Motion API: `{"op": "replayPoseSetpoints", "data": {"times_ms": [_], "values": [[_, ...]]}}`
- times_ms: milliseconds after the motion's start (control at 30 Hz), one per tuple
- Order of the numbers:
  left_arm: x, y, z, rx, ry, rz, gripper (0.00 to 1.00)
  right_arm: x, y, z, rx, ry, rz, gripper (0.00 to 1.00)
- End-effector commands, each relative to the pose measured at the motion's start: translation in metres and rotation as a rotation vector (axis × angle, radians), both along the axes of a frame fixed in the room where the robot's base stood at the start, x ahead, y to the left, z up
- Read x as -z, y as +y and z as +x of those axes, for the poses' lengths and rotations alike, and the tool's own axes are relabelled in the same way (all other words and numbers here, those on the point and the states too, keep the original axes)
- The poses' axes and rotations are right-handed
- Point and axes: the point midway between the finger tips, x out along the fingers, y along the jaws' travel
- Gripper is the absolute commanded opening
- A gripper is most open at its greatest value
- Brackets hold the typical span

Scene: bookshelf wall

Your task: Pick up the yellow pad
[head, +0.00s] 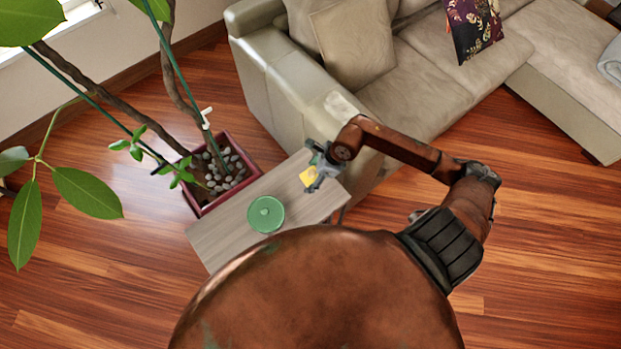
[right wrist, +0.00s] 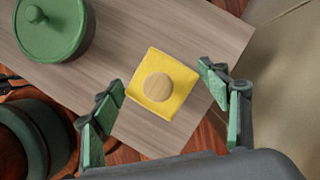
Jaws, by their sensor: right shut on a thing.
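The yellow pad (right wrist: 179,74) is a flat yellow square with a round wooden disc on its middle. In the right wrist view it lies between the two green fingers of my right gripper (right wrist: 162,92), near the end of the small table. In the head view, a yellow patch of the pad (head: 308,177) shows beside my right gripper (head: 314,178), over the table's far right part. The right gripper is shut on the pad. I cannot tell whether the pad touches the tabletop or is held just above it. My left gripper is not in view.
A green round lidded pot (head: 266,214) stands on the grey wooden table (head: 222,237), also seen in the wrist view (right wrist: 50,28). A plant in a red planter (head: 228,193) stands left of the table. A beige sofa (head: 290,95) stands behind it. Floor at right is clear.

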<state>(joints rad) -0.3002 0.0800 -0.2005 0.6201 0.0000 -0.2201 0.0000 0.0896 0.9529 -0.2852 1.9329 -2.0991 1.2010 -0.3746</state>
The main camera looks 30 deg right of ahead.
Motion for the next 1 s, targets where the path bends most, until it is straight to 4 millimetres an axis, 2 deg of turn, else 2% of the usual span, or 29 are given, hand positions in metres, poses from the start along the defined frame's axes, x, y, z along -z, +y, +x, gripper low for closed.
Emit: {"op": "replayPoseSetpoints", "data": {"times_ms": [200, 300, 600, 1000], "values": [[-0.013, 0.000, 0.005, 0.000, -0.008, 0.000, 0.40, -0.053, -0.028, -0.040, 0.000, 0.005, -0.009, 0.45], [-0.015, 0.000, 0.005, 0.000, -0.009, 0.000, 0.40, -0.063, -0.042, -0.063, 0.000, 0.010, -0.008, 0.45], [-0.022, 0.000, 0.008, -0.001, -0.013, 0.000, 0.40, -0.083, -0.067, -0.100, 0.003, 0.007, -0.002, 0.45], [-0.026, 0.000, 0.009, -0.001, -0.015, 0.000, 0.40, -0.090, -0.075, -0.113, 0.001, 0.004, 0.000, 0.45]]}}
